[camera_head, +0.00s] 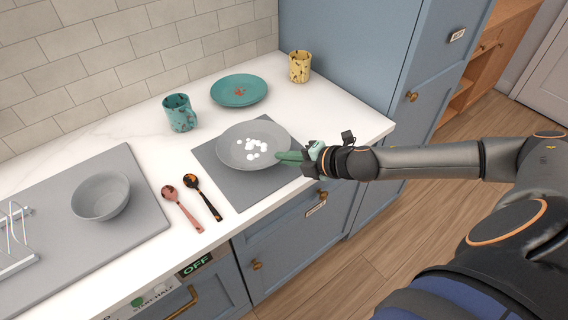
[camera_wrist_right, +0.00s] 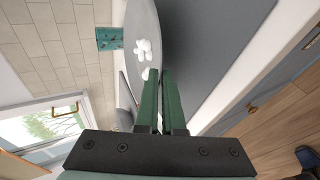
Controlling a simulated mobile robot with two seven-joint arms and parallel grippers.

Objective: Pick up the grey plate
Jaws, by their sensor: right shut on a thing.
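The grey plate (camera_head: 232,157) is over a dark grey mat (camera_head: 221,186) on the white counter, with several small white pieces (camera_head: 256,150) on it. My right gripper (camera_head: 283,156) reaches in from the right and is shut on the plate's right rim. In the right wrist view, the green fingers (camera_wrist_right: 160,80) are close together at the edge of the plate (camera_wrist_right: 141,17). I cannot tell whether the plate touches the mat. My left gripper is not in view.
A teal plate (camera_head: 239,90), a teal mug (camera_head: 180,113) and a yellow cup (camera_head: 300,67) stand behind. Two spoons (camera_head: 183,208) (camera_head: 203,198) lie left of the mat. A grey bowl (camera_head: 101,196) sits on a grey board (camera_head: 60,232). Blue cabinets (camera_head: 350,45) rise at right.

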